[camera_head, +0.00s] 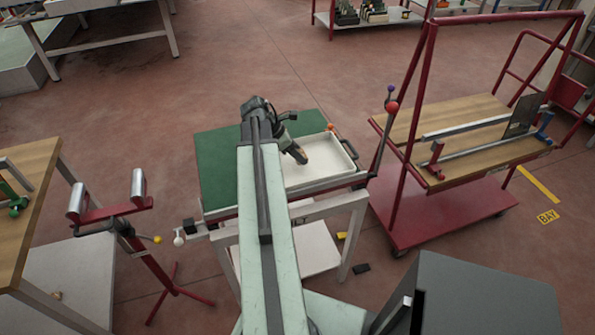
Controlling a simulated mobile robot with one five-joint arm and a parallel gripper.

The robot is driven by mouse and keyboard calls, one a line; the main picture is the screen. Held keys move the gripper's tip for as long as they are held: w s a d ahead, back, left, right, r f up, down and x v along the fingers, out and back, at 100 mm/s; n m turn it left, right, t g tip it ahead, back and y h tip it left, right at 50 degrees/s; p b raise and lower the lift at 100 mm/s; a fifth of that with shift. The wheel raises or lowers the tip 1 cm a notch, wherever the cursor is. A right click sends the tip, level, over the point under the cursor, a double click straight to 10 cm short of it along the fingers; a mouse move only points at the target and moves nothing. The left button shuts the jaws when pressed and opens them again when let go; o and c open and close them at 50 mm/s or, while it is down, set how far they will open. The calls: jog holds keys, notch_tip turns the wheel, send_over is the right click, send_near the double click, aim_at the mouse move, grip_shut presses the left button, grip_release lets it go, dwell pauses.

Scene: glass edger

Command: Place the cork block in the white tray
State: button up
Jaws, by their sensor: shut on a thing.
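The white tray (347,173) lies on the right part of the green-topped stand, with a pale inner floor and raised rim. My gripper (302,160) points down over the left-middle part of the tray. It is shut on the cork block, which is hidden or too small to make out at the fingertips. I cannot tell the height of the fingertips above the tray floor.
The green mat (218,168) left of the tray is bare. A red cart (440,215) with a wooden deck stands to the right, its upright near the tray. A red roller stand (115,208) and a wooden bench (22,215) are at left.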

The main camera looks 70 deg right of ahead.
jog(key=shift+f, duration=0.1)
notch_tip(320, 180, down, 4)
jog(key=b, duration=0.3)
jog(key=shift+b, duration=0.4)
jog(key=o, duration=1.3)
jog(key=p+v, duration=1)
jog(key=v, duration=0.2)
jog(key=shift+r+p, duration=0.35)
